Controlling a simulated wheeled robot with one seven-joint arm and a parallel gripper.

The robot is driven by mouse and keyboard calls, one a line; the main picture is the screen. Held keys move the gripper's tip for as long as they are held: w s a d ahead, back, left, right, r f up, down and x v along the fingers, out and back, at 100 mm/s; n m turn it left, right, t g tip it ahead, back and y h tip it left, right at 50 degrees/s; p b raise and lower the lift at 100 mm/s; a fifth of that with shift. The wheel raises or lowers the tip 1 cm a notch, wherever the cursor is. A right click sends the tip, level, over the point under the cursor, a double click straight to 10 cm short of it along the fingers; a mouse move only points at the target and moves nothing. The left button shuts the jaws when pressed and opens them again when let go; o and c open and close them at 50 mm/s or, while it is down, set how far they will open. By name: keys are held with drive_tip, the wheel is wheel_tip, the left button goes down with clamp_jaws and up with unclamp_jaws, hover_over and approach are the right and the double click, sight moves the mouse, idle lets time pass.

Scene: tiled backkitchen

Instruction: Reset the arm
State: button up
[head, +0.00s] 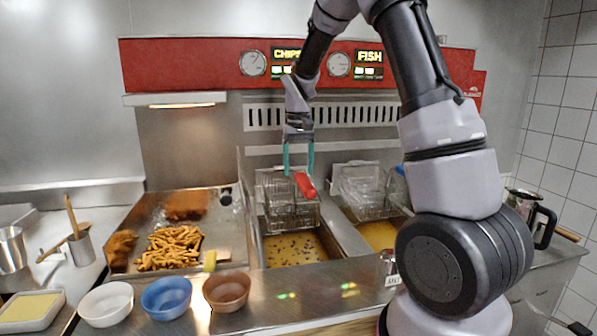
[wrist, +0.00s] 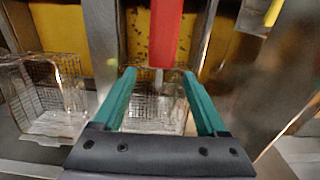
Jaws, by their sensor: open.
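My gripper (head: 299,173) hangs from the arm over the left fryer, its two teal fingers pointing down. In the wrist view my gripper (wrist: 159,72) is open, with a clear gap between the fingers. The red handle (head: 305,185) of the left wire basket (head: 289,213) is just below the fingertips. In the wrist view the red handle (wrist: 166,32) lies in line with the gap; I cannot tell whether a finger touches it. The left basket hangs at the back of the vat, above yellow oil (head: 293,250) with dark bits.
A second basket (head: 363,197) is raised over the right vat. Fries (head: 170,247) lie on the steel tray at left. White (head: 106,304), blue (head: 166,298) and brown (head: 227,291) bowls line the front. A steel jug (head: 520,205) stands at right. The red control panel (head: 190,65) is behind the arm.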

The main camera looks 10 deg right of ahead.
wheel_tip(320, 180, up, 9)
drive_tip(key=s+d+r+m+t+y, duration=0.1)
drive_tip(key=s+d+r+t, duration=0.1)
drive_tip(key=s+r, duration=0.4)
drive_tip(key=s+d+r+m+t+y, duration=0.1)
drive_tip(key=s+d+r, duration=0.15)
drive_tip(key=s, duration=0.55)
drive_tip(key=s+d+m+t, duration=0.1)
drive_tip(key=s+t, duration=0.3)
drive_tip(key=s, duration=0.9)
drive_tip(key=shift+d+m, duration=0.15)
drive_tip(key=shift+m, duration=0.45)
drive_tip(key=shift+s+r, duration=0.1)
